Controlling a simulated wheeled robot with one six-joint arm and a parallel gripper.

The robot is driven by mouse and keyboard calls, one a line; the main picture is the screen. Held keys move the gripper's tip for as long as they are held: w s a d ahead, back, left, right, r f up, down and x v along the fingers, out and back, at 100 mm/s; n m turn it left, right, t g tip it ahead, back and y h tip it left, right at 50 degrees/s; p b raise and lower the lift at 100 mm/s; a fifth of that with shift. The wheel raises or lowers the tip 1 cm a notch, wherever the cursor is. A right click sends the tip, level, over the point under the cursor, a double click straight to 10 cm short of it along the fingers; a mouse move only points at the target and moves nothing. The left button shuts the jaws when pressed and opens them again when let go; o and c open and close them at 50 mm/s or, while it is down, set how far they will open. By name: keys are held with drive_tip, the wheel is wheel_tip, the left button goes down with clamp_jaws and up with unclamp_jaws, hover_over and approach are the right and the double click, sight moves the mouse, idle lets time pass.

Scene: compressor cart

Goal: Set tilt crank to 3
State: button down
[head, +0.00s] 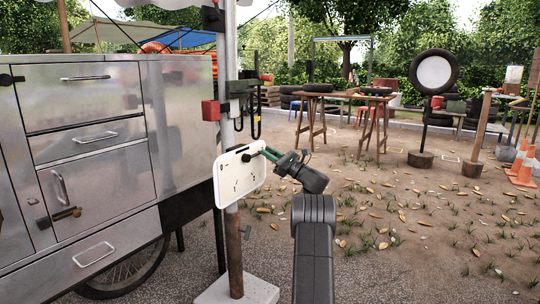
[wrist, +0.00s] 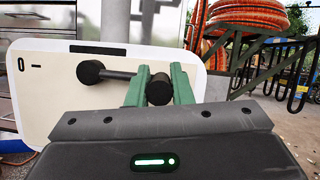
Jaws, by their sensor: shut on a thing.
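The tilt crank is a black arm with a round hub (wrist: 90,71) on a white panel (wrist: 45,110). The crank arm points right in the wrist view, toward a round black knob (wrist: 159,90). My gripper (wrist: 158,84) has its green fingers on either side of this knob and is shut on it. A "0" with a dash shows at the panel's left; other marks are hidden behind my gripper. In the head view the panel (head: 228,186) stands on a post, with small unreadable dark marks. My gripper (head: 264,153) reaches it from the right.
A metal cart (head: 100,140) with drawers and a wheel stands left of the panel. A red box (head: 210,110) and dark hoses hang on the pole behind. A wooden table (head: 345,97) stands farther back.

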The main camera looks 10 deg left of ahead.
drive_tip(key=shift+a, duration=0.15)
drive_tip(key=c, duration=1.3)
unclamp_jaws()
drive_tip(key=p+v, duration=0.2)
drive_tip(key=v, duration=1.2)
drive_tip(key=shift+p, duration=0.35)
